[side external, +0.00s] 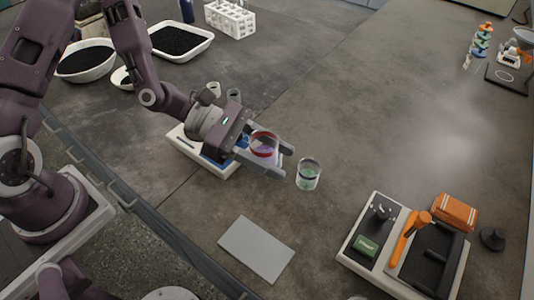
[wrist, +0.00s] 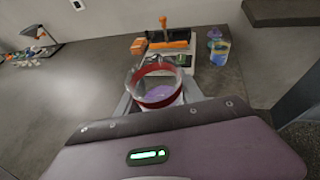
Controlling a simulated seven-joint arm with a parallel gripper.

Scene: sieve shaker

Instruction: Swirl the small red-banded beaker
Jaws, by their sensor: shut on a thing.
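The red-banded beaker (side external: 264,147) is clear glass with a red band and holds a purple liquid. My gripper (side external: 272,160) is shut on it, with a finger on either side. In the wrist view the red-banded beaker (wrist: 157,88) shows right in front of my gripper, its rim tilted toward the camera. In the side view I cannot tell whether its base touches the bench. A second beaker (side external: 308,175) with green liquid and a dark band stands just right of my fingertips, apart from them.
A white device with blue parts (side external: 222,168) sits under my wrist. A grey flat plate (side external: 256,249) lies in front. A machine with an orange handle (side external: 407,245) stands at lower right. Trays of black grains (side external: 181,41) and a white rack (side external: 231,18) are at the back.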

